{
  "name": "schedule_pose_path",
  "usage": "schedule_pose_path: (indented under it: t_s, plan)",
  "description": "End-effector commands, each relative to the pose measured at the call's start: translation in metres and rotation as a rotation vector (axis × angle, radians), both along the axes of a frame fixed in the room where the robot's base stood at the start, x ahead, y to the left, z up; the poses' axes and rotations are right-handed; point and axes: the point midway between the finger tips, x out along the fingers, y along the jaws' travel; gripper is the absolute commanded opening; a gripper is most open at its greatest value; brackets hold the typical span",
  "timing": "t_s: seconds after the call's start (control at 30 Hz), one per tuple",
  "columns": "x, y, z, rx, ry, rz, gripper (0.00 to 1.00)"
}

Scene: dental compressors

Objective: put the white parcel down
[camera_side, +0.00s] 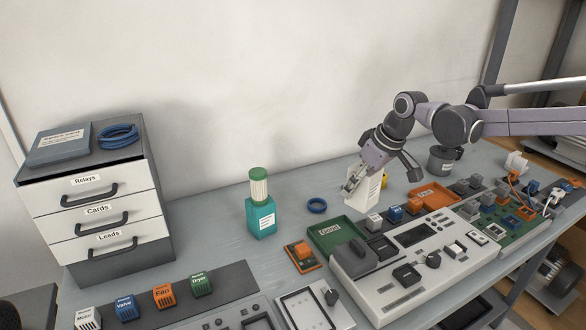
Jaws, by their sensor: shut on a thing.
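The white parcel (372,194) is a pale upright block with small print on its right side. It is in the middle right of the side view, behind the grey control unit. My gripper (354,184) reaches down to it from the upper right and is shut on it. The fingers cover part of its left and upper side. I cannot tell whether its base touches the bench (215,219) or is a little above it.
An orange tray (434,196) and a dark pot (445,160) are to the right.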

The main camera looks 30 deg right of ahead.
Motion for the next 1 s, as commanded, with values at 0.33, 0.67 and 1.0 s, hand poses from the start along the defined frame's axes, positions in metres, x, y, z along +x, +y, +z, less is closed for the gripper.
schedule_pose_path:
  t_s: [0.33, 0.67, 1.0]
  plan:
    - [0.053, 0.149, 0.029, 0.000, 0.001, 0.290, 0.19]
    - [0.067, 0.256, 0.033, 0.000, 0.000, 0.516, 0.19]
    - [0.076, 0.331, 0.003, 0.001, 0.000, 0.779, 0.19]
